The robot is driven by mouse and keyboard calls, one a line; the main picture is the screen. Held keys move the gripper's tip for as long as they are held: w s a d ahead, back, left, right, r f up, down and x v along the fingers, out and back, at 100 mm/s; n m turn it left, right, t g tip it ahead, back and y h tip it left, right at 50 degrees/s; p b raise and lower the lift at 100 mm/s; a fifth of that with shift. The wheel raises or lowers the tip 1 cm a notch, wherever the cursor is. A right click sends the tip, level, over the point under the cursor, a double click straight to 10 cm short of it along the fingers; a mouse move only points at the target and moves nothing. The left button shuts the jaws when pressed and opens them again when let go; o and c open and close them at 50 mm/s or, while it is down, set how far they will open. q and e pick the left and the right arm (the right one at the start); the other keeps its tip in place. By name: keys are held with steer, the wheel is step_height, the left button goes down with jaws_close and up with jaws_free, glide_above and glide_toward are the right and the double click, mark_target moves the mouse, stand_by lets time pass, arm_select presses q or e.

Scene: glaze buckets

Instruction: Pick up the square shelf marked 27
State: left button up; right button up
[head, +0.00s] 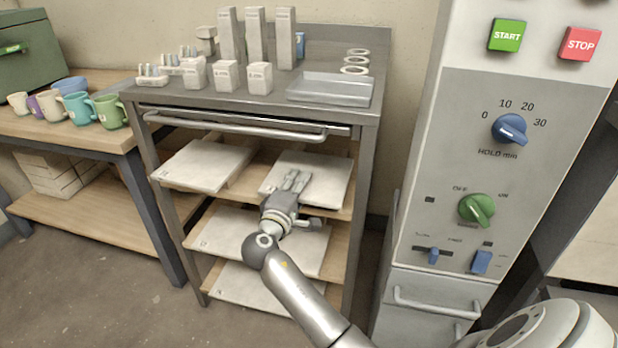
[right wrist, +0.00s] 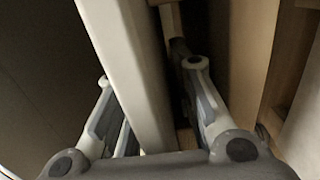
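Pale square shelves lie in the metal rack: one at upper left (head: 203,166), one at upper right (head: 333,172), one on the middle level (head: 217,237) and one at the bottom (head: 245,287). Small marks show on some front corners, but I cannot read a 27. My right gripper (head: 293,184) is at the front edge of the upper right shelf, with finger parts over its top. In the right wrist view, a pale slab (right wrist: 125,60) passes between the spread fingers of the gripper (right wrist: 152,105). A dark gap shows beside the right finger. My left gripper is not in view.
The rack's metal top (head: 225,98) holds pale blocks, rings and a clear tray (head: 331,88). A handle bar (head: 235,129) crosses the rack's front above the shelves. A control cabinet (head: 440,130) stands at right. Mugs (head: 82,108) stand on the left table.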

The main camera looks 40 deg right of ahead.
steer(key=shift+d, duration=0.1)
jaws_close()
steer(key=shift+r, duration=0.15)
stand_by(0.3)
